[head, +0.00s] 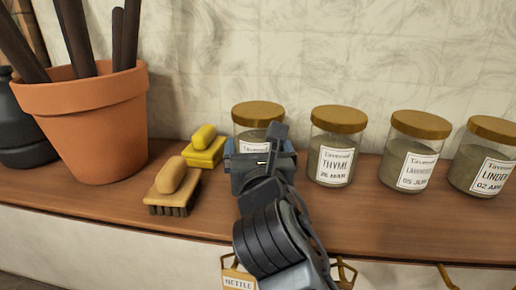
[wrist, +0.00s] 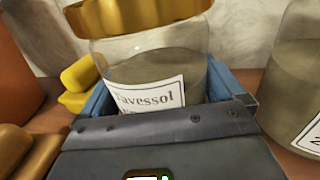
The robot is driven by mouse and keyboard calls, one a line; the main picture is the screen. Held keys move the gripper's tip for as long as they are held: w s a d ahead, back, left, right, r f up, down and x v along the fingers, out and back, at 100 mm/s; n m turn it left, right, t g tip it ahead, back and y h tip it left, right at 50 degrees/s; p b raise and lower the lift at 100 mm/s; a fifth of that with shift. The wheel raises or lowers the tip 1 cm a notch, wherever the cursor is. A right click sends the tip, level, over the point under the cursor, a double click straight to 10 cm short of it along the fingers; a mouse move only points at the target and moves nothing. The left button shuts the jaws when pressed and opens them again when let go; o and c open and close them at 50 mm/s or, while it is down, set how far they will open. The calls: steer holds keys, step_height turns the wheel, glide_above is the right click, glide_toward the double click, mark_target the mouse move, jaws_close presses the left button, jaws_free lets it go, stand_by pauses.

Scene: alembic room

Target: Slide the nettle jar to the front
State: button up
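A glass jar with a gold lid (head: 258,112) stands on the wooden shelf, left of the other jars. Its label is mostly hidden in the head view; the wrist view shows the jar (wrist: 150,66) up close with "Tavessol" on its label, the lower line covered by my gripper. I cannot read whether it is nettle. My gripper (head: 261,152) is low in front of this jar. In the wrist view its blue fingers (wrist: 157,90) lie on either side of the jar, close to the glass. I cannot tell whether they press on it.
Jars labelled thyme (head: 333,160), lavender (head: 408,165) and linden (head: 482,168) stand to the right. Two brushes, yellow (head: 204,150) and tan (head: 172,188), and a terracotta pot (head: 90,130) are left. A "Nettle" tag (head: 238,281) shows below the shelf's front edge.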

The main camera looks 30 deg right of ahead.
steer(key=c, duration=0.6)
steer(key=shift+w+a+p+v, duration=0.1)
steer(key=shift+a+p+v, duration=0.25)
steer(key=shift+v, duration=1)
steer(key=shift+w+a+p+v, duration=0.15)
steer(key=shift+a+p+v, duration=0.2)
steer(key=shift+v, duration=1)
steer(key=shift+w+a+p+v, duration=0.15)
steer(key=shift+p+v, duration=0.3)
steer(key=shift+v, duration=0.9)
steer(key=o, duration=0.9)
